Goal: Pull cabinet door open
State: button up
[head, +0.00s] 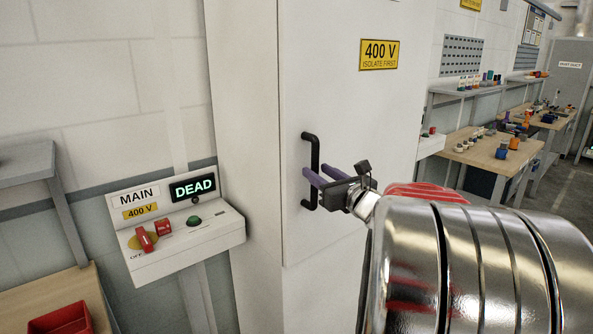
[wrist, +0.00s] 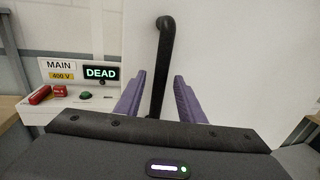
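The white cabinet door (head: 345,110) carries a yellow "400 V ISOLATE FIRST" label and looks shut. Its black vertical bar handle (head: 312,150) is near the left edge of the door. My gripper (head: 310,172) is at the handle's middle, with its purple fingers pointing at the door. In the wrist view the handle (wrist: 163,60) runs between the two spread fingers of my gripper (wrist: 160,92), with a gap showing on each side. The lower part of the handle is hidden there behind the gripper body.
A white control box (head: 180,228) left of the cabinet has a display (head: 193,187) reading "DEAD", a red switch and a green button. A red bin (head: 62,320) sits at lower left. Workbenches (head: 480,160) with small parts stand at the right.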

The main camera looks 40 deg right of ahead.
jog(key=shift+w+d, duration=0.2)
jog(key=shift+w, duration=1.15)
jog(key=shift+c, duration=0.2)
grip_shut()
